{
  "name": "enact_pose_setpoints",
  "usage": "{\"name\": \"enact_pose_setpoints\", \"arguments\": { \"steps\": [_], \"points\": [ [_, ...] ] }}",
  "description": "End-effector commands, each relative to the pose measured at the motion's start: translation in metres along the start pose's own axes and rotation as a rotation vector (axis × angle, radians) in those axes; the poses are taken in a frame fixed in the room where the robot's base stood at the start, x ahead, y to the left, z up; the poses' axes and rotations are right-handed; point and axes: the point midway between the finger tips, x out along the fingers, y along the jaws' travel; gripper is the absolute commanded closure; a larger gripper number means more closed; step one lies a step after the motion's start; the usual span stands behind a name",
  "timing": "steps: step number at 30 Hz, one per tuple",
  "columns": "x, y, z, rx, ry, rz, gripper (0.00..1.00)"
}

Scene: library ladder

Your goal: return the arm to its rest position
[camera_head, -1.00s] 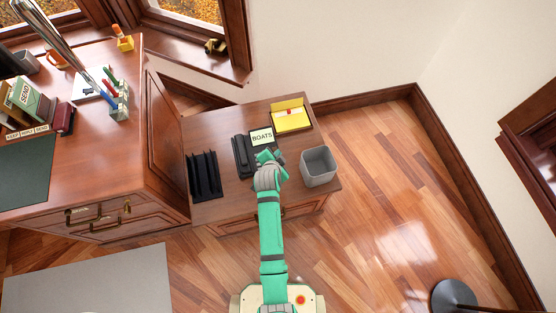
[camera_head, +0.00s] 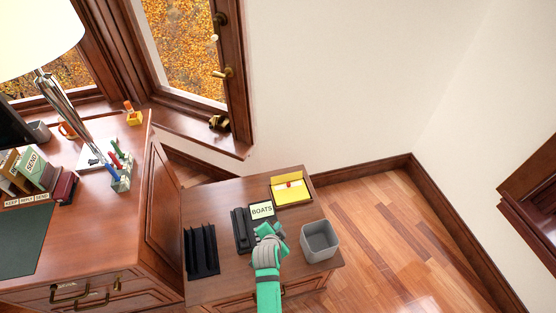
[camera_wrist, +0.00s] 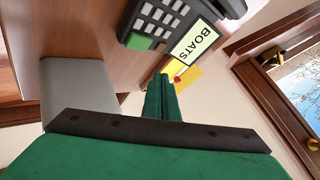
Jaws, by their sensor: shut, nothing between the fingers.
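My green arm reaches up from the bottom of the head view over the low side table (camera_head: 225,275). My gripper (camera_head: 268,232) is above the table, in front of the "BOATS" card (camera_head: 261,210) and left of the grey bin (camera_head: 320,241). In the wrist view my gripper (camera_wrist: 162,88) shows its green fingers together, with nothing between them. The "BOATS" card (camera_wrist: 194,42) and a dark keypad device (camera_wrist: 158,22) lie beyond the fingers. The grey bin (camera_wrist: 78,88) is close on the left there. The fingertips appear apart from these things.
A black slotted rack (camera_head: 201,250) and a yellow tray (camera_head: 291,188) stand on the side table. The larger desk (camera_head: 110,225) with a lamp (camera_head: 65,95) is at the left. Open wooden floor (camera_head: 390,235) lies at the right.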

Motion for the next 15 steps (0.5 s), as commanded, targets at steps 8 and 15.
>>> {"name": "enact_pose_setpoints", "arguments": {
  "steps": [8,15],
  "points": [
    [-0.006,0.009,0.006,-0.019,0.000,-0.009,1.00],
    [-0.051,0.050,0.036,-0.154,0.018,-0.090,1.00]
  ]
}}
